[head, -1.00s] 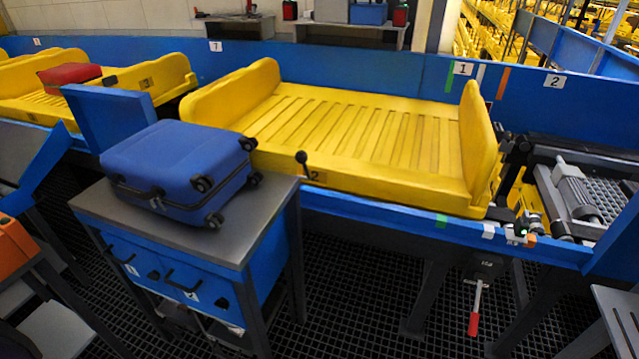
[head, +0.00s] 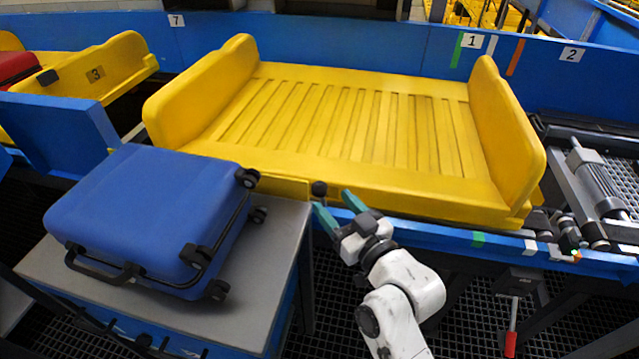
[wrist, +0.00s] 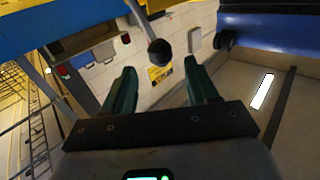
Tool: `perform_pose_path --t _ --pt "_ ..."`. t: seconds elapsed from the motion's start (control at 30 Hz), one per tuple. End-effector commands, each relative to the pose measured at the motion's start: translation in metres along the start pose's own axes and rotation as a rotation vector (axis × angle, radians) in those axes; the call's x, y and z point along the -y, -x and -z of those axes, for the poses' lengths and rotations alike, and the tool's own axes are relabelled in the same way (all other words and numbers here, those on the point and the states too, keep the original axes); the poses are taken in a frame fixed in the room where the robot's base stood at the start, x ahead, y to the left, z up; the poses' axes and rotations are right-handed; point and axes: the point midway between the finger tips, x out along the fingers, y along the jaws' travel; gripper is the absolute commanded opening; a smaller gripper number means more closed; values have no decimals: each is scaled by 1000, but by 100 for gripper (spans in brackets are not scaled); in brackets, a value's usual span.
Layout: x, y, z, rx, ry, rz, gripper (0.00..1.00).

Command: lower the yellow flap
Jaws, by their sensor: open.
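A yellow tray (head: 400,192) lies on the blue-sided conveyor. It has raised yellow end walls at its left (head: 205,95) and right (head: 505,135); I cannot tell which part is the flap. A black round knob (head: 319,189) stands at the tray's front edge. My gripper (head: 334,204) is open and empty at that edge, its green fingertips close to the knob. In the wrist view the knob (wrist: 159,52) on its stem shows just beyond the gap between the fingertips of my gripper (wrist: 160,68). I see no contact.
A blue suitcase (head: 150,215) lies on a grey-topped stand (head: 275,240), left of my gripper. A blue upright panel (head: 65,130) is behind it. A red-handled lever (head: 512,335) hangs below the conveyor at right. A roller mechanism (head: 600,180) is right of the tray. The tray's slatted floor is bare.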

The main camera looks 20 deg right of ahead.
Motion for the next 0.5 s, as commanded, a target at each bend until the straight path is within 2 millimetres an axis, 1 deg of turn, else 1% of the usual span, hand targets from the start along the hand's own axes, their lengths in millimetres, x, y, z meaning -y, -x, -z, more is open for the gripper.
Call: perform_pose_path --t 0.03,0.2,0.33,0.5 --pt "0 -11 4 -1 2 1 58" --pt "0 -40 3 0 2 1 58" --pt "0 -56 1 1 2 1 58" --pt "0 -65 0 1 0 1 58"
